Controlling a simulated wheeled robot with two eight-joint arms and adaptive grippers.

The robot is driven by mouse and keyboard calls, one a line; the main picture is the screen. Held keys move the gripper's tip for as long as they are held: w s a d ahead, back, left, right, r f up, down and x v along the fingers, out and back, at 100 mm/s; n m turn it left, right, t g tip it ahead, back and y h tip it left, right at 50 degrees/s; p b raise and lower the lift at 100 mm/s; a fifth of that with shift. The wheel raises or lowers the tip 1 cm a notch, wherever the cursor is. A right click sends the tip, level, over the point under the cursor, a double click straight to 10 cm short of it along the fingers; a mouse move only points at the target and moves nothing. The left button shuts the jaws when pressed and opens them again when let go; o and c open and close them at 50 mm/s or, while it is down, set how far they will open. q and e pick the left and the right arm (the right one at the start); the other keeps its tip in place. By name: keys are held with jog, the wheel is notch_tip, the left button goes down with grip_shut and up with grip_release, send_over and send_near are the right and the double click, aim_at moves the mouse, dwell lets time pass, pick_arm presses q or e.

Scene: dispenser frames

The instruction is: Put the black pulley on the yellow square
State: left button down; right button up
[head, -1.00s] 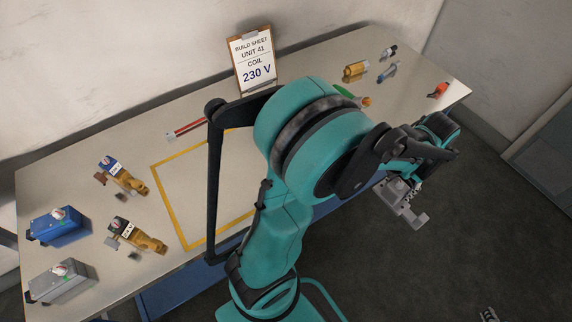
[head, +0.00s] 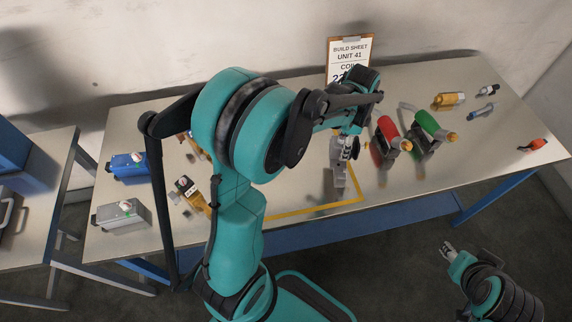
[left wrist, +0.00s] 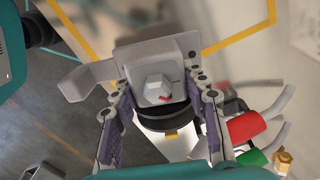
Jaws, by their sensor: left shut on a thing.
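The yellow square (head: 315,209) is a taped outline on the table; my left arm hides much of it in the head view. Its lines also show in the left wrist view (left wrist: 240,37). My left gripper (head: 343,150) is shut on a grey bracket-like part with a black round wheel, which looks like the black pulley (head: 340,175). In the left wrist view the black wheel (left wrist: 168,118) sits below the grey block, between both fingers. It is over the right side of the square; its height is unclear. My right gripper (head: 447,247) is off the table's front, its jaws too small to judge.
Red (head: 387,130) and green (head: 430,125) cylinders on fittings stand just right of the held part. Blue (head: 127,166) and grey (head: 122,214) boxes and brass valves (head: 190,197) are at left. A build sheet (head: 348,55) stands behind. Small parts lie far right.

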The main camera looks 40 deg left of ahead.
pick_arm(q)
jog(key=w+m, duration=0.1)
jog(key=m, duration=0.2)
jog(key=w+a+r+m+p, duration=0.1)
jog(key=m, duration=0.2)
jog(key=w+a+r+m, duration=0.1)
jog(key=m, duration=0.3)
jog(key=shift+w+r, duration=0.2)
jog(key=m, duration=0.2)
jog(key=w+m+p, duration=0.1)
jog(key=m, duration=0.1)
jog(key=shift+w+a+r, duration=0.1)
jog(key=shift+a+r, duration=0.25)
jog(key=shift+a, duration=0.05)
jog(key=shift+m, duration=0.4)
jog(key=s+a+f+b, duration=0.1)
jog(key=s+a+f, duration=0.1)
jog(key=s, duration=0.1)
jog(key=s+a+f+b, duration=0.1)
jog(key=s+a+f, duration=0.1)
jog(key=s, duration=0.1)
jog(key=s+a+f+b, duration=0.1)
jog(key=s+a+f, duration=0.1)
jog(key=s+f, duration=0.1)
jog(key=shift+s, duration=0.45)
notch_tip(320, 180, down, 4)
jog(key=shift+f+b, duration=0.1)
jog(key=shift+b, duration=0.85)
jog(key=shift+d, duration=0.1)
